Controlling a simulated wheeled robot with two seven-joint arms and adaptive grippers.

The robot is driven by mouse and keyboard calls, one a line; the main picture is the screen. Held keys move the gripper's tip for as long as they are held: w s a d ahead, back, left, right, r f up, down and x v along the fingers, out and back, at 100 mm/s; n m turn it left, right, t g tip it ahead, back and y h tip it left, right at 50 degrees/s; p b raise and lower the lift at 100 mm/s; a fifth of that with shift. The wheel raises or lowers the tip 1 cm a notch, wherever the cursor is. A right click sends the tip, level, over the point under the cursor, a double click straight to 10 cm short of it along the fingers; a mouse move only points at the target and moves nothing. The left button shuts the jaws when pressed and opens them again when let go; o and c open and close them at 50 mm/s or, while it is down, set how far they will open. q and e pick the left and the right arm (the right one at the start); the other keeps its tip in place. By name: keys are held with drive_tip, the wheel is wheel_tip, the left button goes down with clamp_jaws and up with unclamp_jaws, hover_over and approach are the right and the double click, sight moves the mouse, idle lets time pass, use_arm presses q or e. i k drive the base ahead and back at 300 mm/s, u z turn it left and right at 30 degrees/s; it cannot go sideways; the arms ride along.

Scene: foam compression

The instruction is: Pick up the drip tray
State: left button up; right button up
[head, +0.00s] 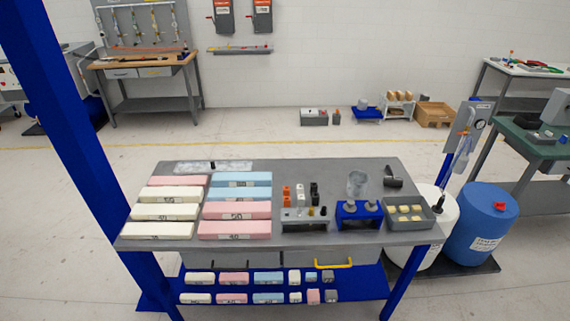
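A grey shallow tray (430,221) with several small yellowish blocks in it sits at the right end of the grey workbench. It is the clearest tray on the bench, but I cannot tell for certain that it is the drip tray. A flat, pale, mottled plate (235,167) lies at the back left of the bench, with a small dark object on it. A blue stand (359,220) with a clear cup (356,183) above it is just left of the grey tray. Neither of my grippers is in view.
White, pink and blue foam blocks (235,211) fill the bench's left half. A grey rack (304,221) with small parts stands mid-bench. A dark cylinder (393,178) lies behind the tray. A blue post (75,145) rises at left; white and blue drums (484,222) stand at right.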

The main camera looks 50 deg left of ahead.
sight(207, 166)
drive_tip(key=z, duration=0.35)
drive_tip(key=k, duration=1.1)
drive_tip(key=u, duration=1.5)
drive_tip(key=i, duration=0.45)
